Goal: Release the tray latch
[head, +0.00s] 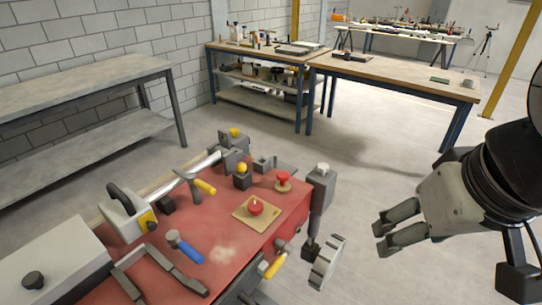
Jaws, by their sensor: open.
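A red-topped machine bench (222,250) fills the lower left and middle of the head view. Its fittings include a yellow-handled lever (204,187), a blue handle (181,245) and a yellow grip (276,266) on the near side. I cannot tell which fitting is the tray latch. My gripper (382,238) is at the right, open and empty, with its fingers pointing left. In the picture it is to the right of the bench and its handwheel, apart from both.
A red button on a tan plate (255,208) and another red knob (283,178) are on the bench top. A grey post (320,187) and a handwheel (327,262) stand at its right edge. Workbenches (398,79) stand behind. Open floor (400,150) lies between.

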